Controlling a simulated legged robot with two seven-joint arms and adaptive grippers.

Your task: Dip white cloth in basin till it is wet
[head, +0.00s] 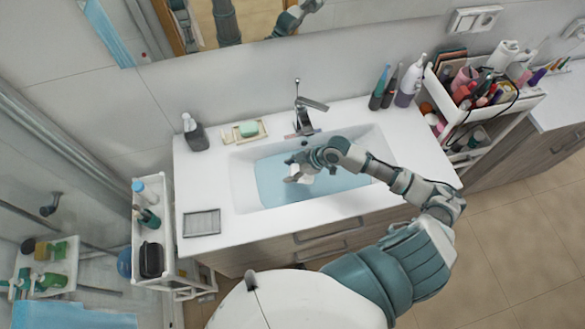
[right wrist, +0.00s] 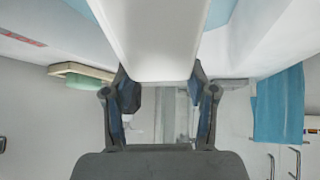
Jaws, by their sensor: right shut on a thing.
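The white basin (head: 240,185) is set in the counter and holds pale blue water (head: 345,181). My right gripper (head: 297,172) is over the left-middle part of the water. It is shut on the white cloth (head: 304,178), of which only a small piece shows in the head view. In the right wrist view the cloth (right wrist: 152,40) is a broad white shape between the two fingertips (right wrist: 160,88). I cannot tell whether its lower edge touches the water. My left gripper is not in view.
The faucet (head: 304,119) stands behind the basin. A soap dish (head: 244,131) and a dark dispenser (head: 195,135) are at the back left, and a grey tray (head: 202,223) at the front left. Bottles (head: 410,82) and a filled white cart (head: 480,115) crowd the right side.

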